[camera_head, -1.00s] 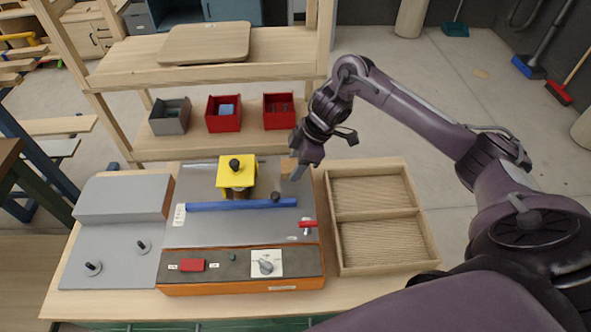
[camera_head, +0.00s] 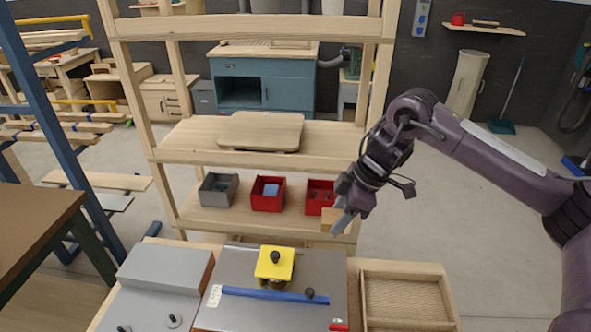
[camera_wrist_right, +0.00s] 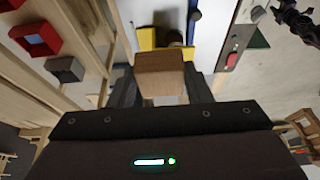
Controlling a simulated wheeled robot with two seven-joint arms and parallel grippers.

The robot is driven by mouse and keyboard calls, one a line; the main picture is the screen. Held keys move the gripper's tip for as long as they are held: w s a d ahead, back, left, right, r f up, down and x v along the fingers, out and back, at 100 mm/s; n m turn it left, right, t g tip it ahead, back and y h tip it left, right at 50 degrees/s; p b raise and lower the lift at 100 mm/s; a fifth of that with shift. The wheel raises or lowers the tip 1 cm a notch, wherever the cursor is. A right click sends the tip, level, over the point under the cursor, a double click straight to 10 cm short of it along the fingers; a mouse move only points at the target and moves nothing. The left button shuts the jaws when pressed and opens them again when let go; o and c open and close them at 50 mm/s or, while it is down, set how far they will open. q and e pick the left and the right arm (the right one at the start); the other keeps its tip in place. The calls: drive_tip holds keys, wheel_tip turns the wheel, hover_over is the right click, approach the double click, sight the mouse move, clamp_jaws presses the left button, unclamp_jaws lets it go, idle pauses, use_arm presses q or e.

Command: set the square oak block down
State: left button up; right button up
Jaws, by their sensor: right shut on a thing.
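The square oak block (camera_wrist_right: 160,74) is a small pale wooden block held between the two fingers of my right gripper (camera_wrist_right: 162,92) in the right wrist view. In the head view the block (camera_head: 331,220) shows at the fingertips of my right gripper (camera_head: 340,222). The gripper is shut on it, in the air around the back right corner of the grey-topped machine (camera_head: 232,262) and in front of the lower shelf. A dark, claw-like shape, seemingly my left gripper (camera_wrist_right: 296,18), shows at the top right of the right wrist view; its fingers are unclear.
The lower shelf (camera_head: 240,222) carries a grey bin (camera_head: 218,190) and two red bins (camera_head: 267,194). A wooden board (camera_head: 262,131) lies on the upper shelf.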

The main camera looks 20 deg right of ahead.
drive_tip(key=shift+s+a+f+m+b, duration=0.2)
drive_tip(key=shift+a+f+m+b, duration=0.2)
drive_tip(key=shift+a+m, duration=0.2)
drive_tip(key=s+a+f+m+t+h+b, duration=0.2)
drive_tip(key=a+m, duration=0.4)
drive_tip(key=m, duration=0.5)
wheel_tip(320, 180, down, 2)
drive_tip(key=shift+s+a+f+m+t+h+b, duration=0.2)
drive_tip(key=shift+s+m+t+h+b, duration=0.1)
drive_tip(key=shift+s+h+b, duration=0.55)
drive_tip(key=shift+s+d, duration=0.1)
